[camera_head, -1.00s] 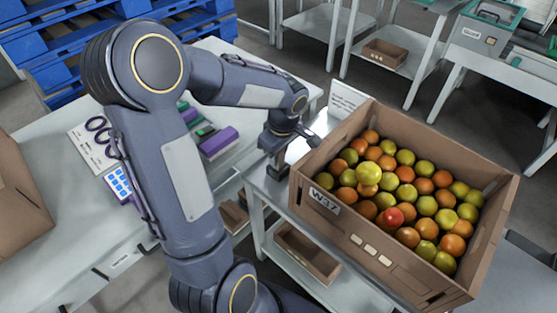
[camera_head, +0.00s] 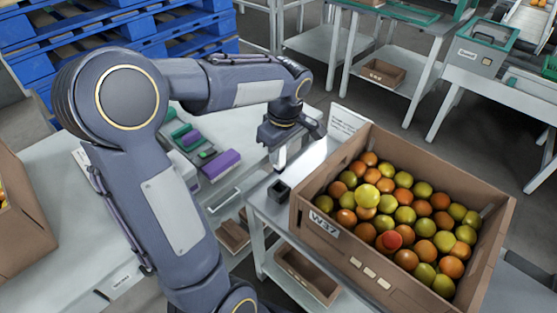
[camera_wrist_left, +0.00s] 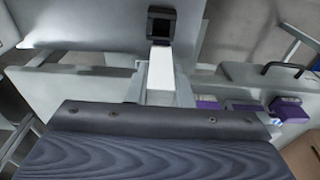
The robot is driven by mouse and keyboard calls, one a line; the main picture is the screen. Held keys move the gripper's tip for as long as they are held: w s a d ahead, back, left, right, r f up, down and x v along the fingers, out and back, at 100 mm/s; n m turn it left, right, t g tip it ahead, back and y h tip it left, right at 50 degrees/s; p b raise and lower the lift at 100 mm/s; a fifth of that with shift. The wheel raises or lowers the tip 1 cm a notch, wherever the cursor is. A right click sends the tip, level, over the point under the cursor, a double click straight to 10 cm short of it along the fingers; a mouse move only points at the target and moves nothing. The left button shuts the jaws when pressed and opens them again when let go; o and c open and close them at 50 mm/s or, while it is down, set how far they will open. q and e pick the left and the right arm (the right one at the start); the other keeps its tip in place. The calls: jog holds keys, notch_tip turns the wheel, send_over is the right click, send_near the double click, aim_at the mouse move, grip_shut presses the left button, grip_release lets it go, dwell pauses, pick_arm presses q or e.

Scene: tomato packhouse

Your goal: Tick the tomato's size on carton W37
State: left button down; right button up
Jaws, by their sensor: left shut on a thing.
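Carton W37 (camera_head: 318,236) is an open brown carton of red, orange, yellow and green tomatoes on a grey bench. Its near side has a W37 label (camera_head: 323,224) and three small pale boxes (camera_head: 370,272). A red tomato (camera_head: 391,240) and a larger yellow tomato (camera_head: 368,195) lie on top. My left gripper (camera_head: 281,147) is shut on a white pen-like thing (camera_head: 279,158), which points down, left of the carton. The white thing also shows in the left wrist view (camera_wrist_left: 162,75). A small black square holder (camera_head: 279,190) stands below it. My right gripper is not in view.
A white printed card (camera_head: 346,122) stands behind the carton. Left of it, a table holds purple and green blocks (camera_head: 221,165). Another brown carton (camera_head: 22,220) is at the far left. An empty brown tray (camera_head: 307,273) sits on a lower shelf.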

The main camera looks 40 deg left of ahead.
pick_arm(q)
jog(key=shift+r+p, duration=2)
jog(key=shift+r, duration=0.75)
jog(key=shift+f, duration=0.1)
